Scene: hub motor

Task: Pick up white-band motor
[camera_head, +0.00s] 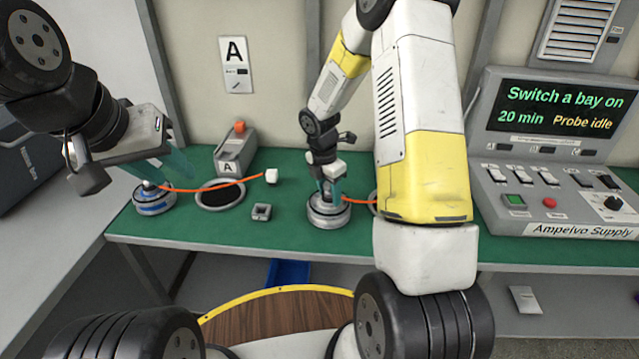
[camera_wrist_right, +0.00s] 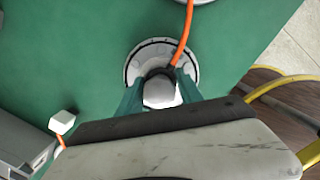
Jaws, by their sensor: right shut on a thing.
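The white-band motor (camera_head: 328,212) is a pale round disc with an orange cable, on or just above the green bench top; I cannot tell if it touches. My right gripper (camera_head: 329,186) is above it, shut on its central post. In the right wrist view the motor (camera_wrist_right: 134,67) shows behind the fingers (camera_wrist_right: 160,92), with a white cap between them hiding part of its middle. A blue-band motor (camera_head: 153,203) sits on the bench at left. My left gripper (camera_head: 160,174) is just above it, fingers apart.
A dark round recess (camera_head: 220,195) and a small grey square block (camera_head: 262,212) lie between the motors. A white plug (camera_head: 271,176) ends the blue-band motor's orange cable. A grey box marked A (camera_head: 235,152) stands behind. The supply console (camera_head: 560,150) fills the right.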

